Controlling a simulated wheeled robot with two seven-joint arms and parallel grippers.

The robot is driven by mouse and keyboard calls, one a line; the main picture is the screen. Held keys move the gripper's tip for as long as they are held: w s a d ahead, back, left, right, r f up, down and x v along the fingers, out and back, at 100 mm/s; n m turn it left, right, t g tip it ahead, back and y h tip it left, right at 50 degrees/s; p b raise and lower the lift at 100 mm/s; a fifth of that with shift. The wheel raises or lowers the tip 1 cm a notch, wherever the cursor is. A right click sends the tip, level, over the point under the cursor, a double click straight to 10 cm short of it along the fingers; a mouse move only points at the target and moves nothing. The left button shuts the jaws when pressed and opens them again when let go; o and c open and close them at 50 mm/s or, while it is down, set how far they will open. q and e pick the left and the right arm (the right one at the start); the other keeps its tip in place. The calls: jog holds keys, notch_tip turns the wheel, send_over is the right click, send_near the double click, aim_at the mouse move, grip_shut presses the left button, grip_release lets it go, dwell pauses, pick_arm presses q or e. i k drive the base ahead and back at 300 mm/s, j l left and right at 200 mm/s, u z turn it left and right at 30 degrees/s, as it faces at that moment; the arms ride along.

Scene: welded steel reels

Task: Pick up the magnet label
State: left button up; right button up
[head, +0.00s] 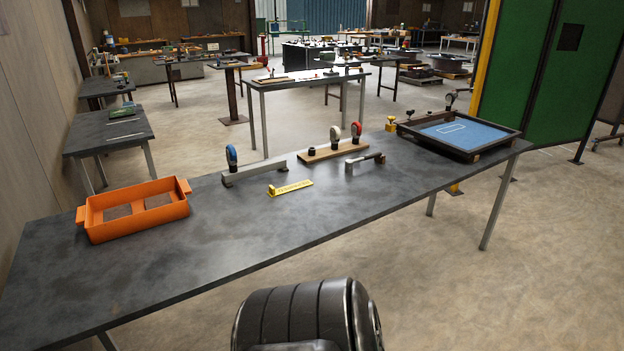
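A flat yellow strip with dark marks along it, which looks like the magnet label (290,188), lies on the dark grey table (190,265) near its middle. A small raised part shows at its left end. It lies in front of a grey bar and to the left of a short grey handle-like piece. Nothing covers it. Neither of my grippers is in view. A black ribbed rounded part, probably mine, shows at the bottom centre, below the table's front edge.
An orange open tray (136,207) stands at the left. A grey bar (254,173) with a blue-topped piece, a wooden board (325,152) with gauges, and a grey handle (365,162) stand behind. A black-rimmed blue tray (466,133) is at the right. The front of the table is clear.

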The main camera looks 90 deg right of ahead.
aim_at(272, 192)
jog(key=z, duration=1.9)
